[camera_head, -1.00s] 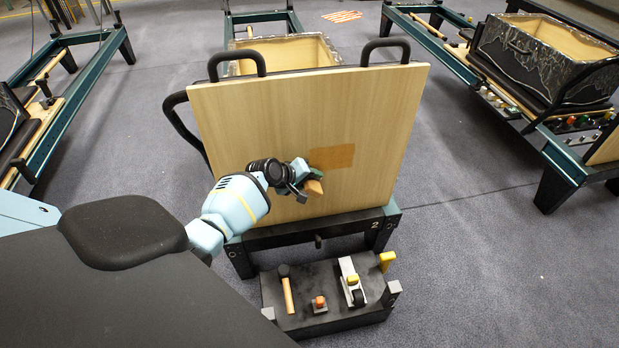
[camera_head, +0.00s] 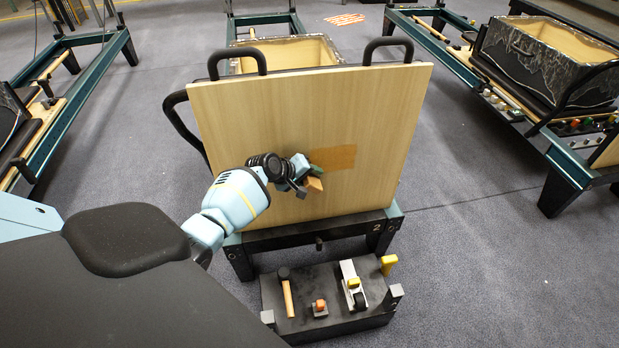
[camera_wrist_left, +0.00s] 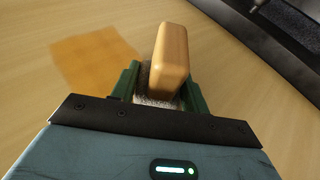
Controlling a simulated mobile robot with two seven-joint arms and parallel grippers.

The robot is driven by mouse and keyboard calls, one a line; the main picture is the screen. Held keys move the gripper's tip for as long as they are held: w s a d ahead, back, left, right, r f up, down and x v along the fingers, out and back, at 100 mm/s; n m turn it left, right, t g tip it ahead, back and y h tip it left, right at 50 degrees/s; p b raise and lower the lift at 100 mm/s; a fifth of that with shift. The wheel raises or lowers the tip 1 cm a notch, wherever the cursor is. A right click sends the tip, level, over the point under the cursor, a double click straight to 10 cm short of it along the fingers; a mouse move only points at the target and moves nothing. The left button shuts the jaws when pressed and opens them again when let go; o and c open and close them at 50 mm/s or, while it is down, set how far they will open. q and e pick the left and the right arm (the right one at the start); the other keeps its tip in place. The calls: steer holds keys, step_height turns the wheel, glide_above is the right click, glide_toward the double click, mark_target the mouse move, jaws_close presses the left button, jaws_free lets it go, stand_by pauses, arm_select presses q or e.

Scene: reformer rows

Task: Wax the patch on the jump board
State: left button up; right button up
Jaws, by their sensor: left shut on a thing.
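The jump board (camera_head: 270,120) is a pale wooden panel standing upright on a reformer marked 2. An orange-brown patch (camera_head: 334,158) lies on its face, right of the middle; it also shows in the left wrist view (camera_wrist_left: 95,55). My left gripper (camera_head: 308,178) is at the patch's lower left corner. It is shut on a wooden-handled block (camera_wrist_left: 170,60) with a pale fuzzy underside, between green fingers. The block is close to the board; I cannot tell whether it touches. My right gripper is not in view.
A black tool caddy (camera_head: 338,325) stands on the floor before the board, with a hammer (camera_head: 287,295), a small orange-topped tool (camera_head: 319,307) and a white-and-yellow tool (camera_head: 352,283). Other reformers stand left and right. Grey floor at right (camera_head: 480,270) is clear.

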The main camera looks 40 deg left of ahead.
arm_select(q)
steer(key=w+d+b, duration=0.1)
steer(key=w+d, duration=0.1)
steer(key=w, duration=0.1)
steer(key=shift+d, duration=0.4)
steer(key=shift+a, duration=0.1)
steer(key=shift+s+a+r+p, duration=0.1)
steer(key=shift+s+a+p, duration=0.4)
steer(key=shift+s+a, duration=0.9)
steer(key=shift+s, duration=0.05)
steer(key=shift+p, duration=0.3)
